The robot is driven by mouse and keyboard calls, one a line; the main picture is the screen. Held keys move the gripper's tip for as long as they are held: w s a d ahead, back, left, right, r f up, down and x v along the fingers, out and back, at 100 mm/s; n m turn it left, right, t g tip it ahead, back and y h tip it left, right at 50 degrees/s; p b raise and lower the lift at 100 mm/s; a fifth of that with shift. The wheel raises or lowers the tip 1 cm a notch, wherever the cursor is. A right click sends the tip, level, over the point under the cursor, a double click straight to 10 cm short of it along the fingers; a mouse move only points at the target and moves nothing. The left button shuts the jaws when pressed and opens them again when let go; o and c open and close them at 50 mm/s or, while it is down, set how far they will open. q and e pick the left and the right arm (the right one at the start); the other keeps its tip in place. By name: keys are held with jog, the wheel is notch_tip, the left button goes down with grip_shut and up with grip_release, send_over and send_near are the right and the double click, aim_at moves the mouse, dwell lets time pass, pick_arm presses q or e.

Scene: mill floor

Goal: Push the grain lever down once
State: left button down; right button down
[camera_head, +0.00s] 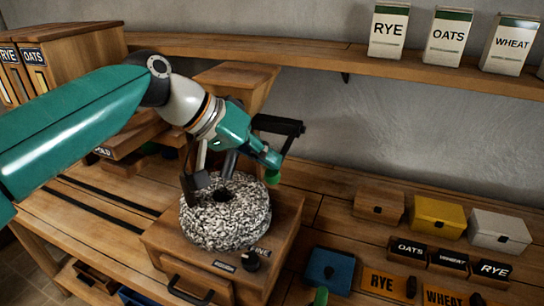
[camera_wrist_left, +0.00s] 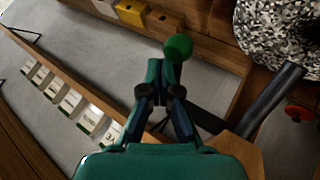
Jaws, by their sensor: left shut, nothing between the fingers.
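The grain lever's round green knob (camera_head: 272,177) hangs at the right of the speckled millstone in the head view. It also shows in the left wrist view (camera_wrist_left: 178,48). A black bracket (camera_head: 280,125) stands just above it, but how the lever joins it is partly hidden by my gripper. My left gripper (camera_head: 272,161) is shut and empty, with its fingertips close above the knob. In the left wrist view its fingertips (camera_wrist_left: 166,64) meet right by the knob; I cannot tell whether they touch it. My right gripper is not in view.
The speckled millstone (camera_head: 225,212) sits on a wooden mill box with a drawer, left of the knob. A wooden hopper (camera_head: 236,86) stands behind. A shelf (camera_head: 300,58) with labelled cartons runs along the wall. Small boxes, including a yellow one (camera_head: 437,217), stand at the right.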

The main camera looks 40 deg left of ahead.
pick_arm(q)
jog(key=shift+f+b, duration=0.5)
jog(key=shift+f, duration=0.15)
dwell(0.3)
dwell(0.5)
jog(key=shift+r+p, duration=2.5)
jog(key=shift+r, duration=0.35)
notch_tip(320, 180, up, 5)
jog(key=p, duration=0.4)
